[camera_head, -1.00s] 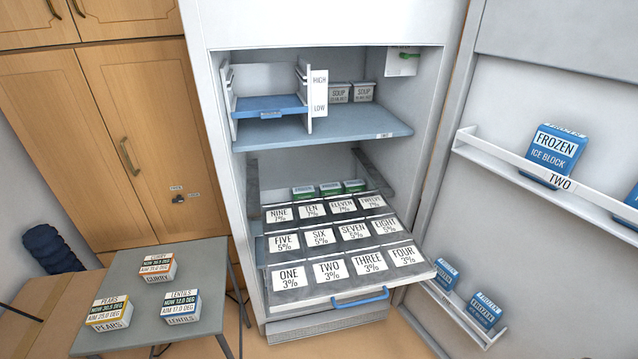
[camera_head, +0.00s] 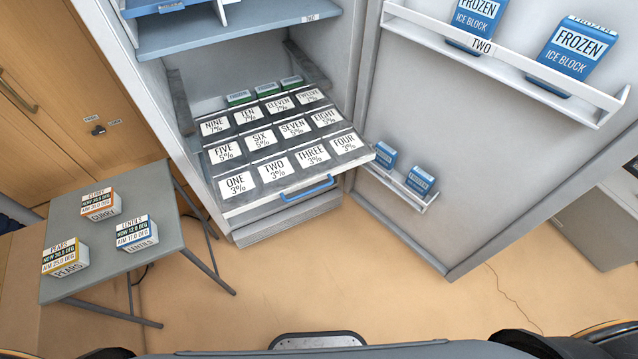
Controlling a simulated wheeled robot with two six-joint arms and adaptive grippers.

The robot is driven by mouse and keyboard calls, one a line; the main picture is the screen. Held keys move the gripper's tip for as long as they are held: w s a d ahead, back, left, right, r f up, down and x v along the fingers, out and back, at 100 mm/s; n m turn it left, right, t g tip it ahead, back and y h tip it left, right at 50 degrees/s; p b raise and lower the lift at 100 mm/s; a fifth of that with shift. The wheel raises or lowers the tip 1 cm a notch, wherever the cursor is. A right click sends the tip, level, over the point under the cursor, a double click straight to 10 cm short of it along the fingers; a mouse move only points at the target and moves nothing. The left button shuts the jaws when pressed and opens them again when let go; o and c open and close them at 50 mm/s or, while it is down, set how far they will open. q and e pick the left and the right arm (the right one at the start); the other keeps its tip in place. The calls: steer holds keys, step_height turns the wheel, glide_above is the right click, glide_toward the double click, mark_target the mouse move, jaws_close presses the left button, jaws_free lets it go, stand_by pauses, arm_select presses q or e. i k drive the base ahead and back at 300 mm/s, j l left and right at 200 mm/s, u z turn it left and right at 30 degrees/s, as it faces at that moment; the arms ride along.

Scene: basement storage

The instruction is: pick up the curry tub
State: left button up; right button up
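The curry tub (camera_head: 101,206) is a small white box-shaped tub with an orange band and printed temperature labels. It stands upright near the back of the small grey table (camera_head: 172,212) at the left. The pears tub (camera_head: 65,257), with a yellow band, stands in front of it to the left. The lentils tub (camera_head: 137,234), with a blue band, stands to its right and a little forward. The three tubs are apart from one another. Neither of my grippers shows in the head view.
An open freezer has a pulled-out drawer (camera_head: 296,203) of numbered compartments with a blue handle. Its open door (camera_head: 440,130) carries racks of blue ice blocks (camera_head: 579,52) at the right. Bare floor (camera_head: 270,300) lies between table, freezer and my base.

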mark_target(104, 205)
steer(key=k+l+u, duration=0.1)
steer(key=l, duration=0.25)
steer(key=k+l+u, duration=0.1)
steer(key=k+l, duration=0.2)
steer(key=u, duration=1.6)
